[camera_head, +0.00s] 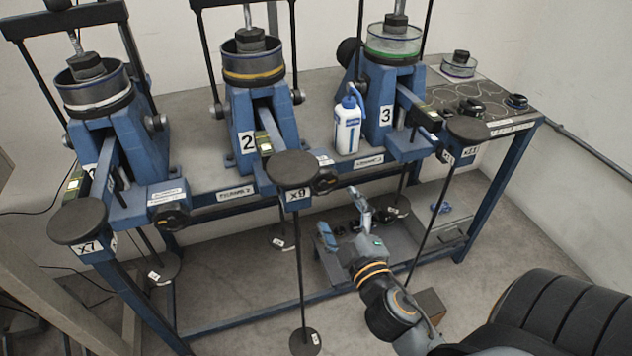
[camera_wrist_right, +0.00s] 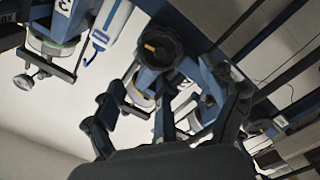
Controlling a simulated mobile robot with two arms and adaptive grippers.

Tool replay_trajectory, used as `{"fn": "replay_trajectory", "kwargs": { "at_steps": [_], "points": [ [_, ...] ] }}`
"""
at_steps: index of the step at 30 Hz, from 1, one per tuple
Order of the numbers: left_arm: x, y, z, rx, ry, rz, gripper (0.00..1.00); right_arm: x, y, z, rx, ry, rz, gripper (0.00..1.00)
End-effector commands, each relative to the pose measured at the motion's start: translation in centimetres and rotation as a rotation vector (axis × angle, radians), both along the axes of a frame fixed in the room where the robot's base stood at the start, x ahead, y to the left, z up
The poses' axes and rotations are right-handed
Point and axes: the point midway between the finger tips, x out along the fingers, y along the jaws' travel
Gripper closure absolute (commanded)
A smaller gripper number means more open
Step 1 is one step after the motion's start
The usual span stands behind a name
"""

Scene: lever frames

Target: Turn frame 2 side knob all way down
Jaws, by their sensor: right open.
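Frame 2 (camera_head: 247,142) is the blue middle stand with a round sieve on top and a "2" label. Its black side knob (camera_head: 325,181) sits at the front right of the stand, beside the round black "X9" weight disc (camera_head: 293,168). In the wrist view a black knob with an orange mark (camera_wrist_right: 160,45), apparently the same one, lies beyond my fingers. My right gripper (camera_head: 342,218) is open and empty, below and slightly right of the knob, apart from it. Its open fingers also show in the right wrist view (camera_wrist_right: 170,105). My left gripper is out of view.
Frame 1 (camera_head: 125,150) stands left and frame 3 (camera_head: 385,100) right on the bench. A white and blue bottle (camera_head: 347,128) stands between frames 2 and 3. The X9 and X11 (camera_head: 468,130) weight rods hang in front. A lower shelf (camera_head: 400,255) lies behind my gripper.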

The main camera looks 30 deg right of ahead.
Motion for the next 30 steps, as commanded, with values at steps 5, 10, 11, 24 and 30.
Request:
{"fn": "replay_trajectory", "kwargs": {
  "at_steps": [5,10,11,24,30],
  "points": [
    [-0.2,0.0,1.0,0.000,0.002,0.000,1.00,2.0,-0.4,0.3,-0.001,-0.001,0.002,0.15],
    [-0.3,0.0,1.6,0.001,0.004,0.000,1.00,4.5,-1.0,0.3,0.000,-0.001,0.001,0.15],
    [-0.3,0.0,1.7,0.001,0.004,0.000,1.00,4.9,-1.2,0.3,0.000,-0.001,0.001,0.15],
    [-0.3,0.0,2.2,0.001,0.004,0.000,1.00,9.1,-2.1,-0.1,0.003,0.002,0.001,0.42],
    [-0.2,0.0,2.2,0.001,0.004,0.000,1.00,9.1,-2.1,-0.1,0.003,0.002,0.002,0.82]
  ]
}}
